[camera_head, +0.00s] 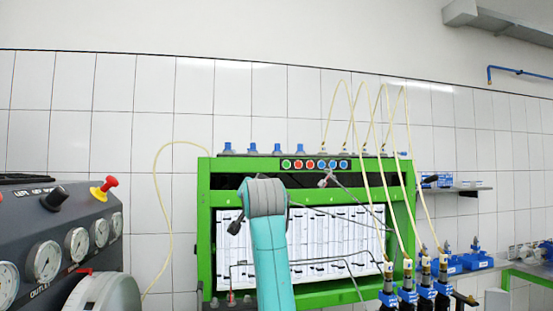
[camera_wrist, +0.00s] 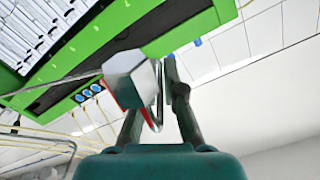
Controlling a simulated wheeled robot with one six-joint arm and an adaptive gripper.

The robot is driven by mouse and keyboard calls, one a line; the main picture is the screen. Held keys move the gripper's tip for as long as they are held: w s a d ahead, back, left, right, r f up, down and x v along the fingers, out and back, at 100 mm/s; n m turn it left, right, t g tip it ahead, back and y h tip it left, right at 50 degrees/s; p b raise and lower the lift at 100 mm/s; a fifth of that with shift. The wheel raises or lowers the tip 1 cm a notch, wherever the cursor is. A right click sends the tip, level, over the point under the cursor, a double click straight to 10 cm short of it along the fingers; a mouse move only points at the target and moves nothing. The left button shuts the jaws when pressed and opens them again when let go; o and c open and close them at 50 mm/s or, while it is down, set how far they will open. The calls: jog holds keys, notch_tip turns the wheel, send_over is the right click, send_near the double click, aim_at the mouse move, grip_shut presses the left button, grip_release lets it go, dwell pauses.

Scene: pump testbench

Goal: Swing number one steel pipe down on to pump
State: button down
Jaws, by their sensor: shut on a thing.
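In the wrist view my gripper (camera_wrist: 157,90) is shut on a thin steel pipe (camera_wrist: 158,98) between its fingers. A hex nut (camera_wrist: 130,75) with a red edge sits at the fingers, close to the camera, and hides part of the grip. In the head view a thin steel pipe (camera_head: 357,199) slopes down to the right from a grey and red fitting (camera_head: 325,181) below the button row. Another bent steel pipe (camera_head: 310,263) runs low across the green bench. My teal arm hides the middle of the bench, and the fingers are not clear there. I cannot make out the pump.
The green test bench (camera_head: 204,235) frames a white striped panel (camera_head: 338,228). Yellow hoses (camera_head: 372,140) hang from its top to several blue and black fittings (camera_head: 426,291) at right. A grey gauge console (camera_head: 100,212) stands at left. A shelf (camera_head: 456,189) is on the right wall.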

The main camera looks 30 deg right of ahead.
jog(key=w+a+f+n, duration=0.1)
jog(key=a+f, duration=0.2)
jog(key=f, duration=0.4)
jog(key=w+a+f+n, duration=0.1)
jog(key=a+f, duration=0.3)
jog(key=f, duration=0.3)
jog(key=shift+f+n, duration=0.15)
jog(key=shift+n, duration=0.15)
jog(key=c, duration=1.3)
grip_release()
jog(key=v, duration=1.2)
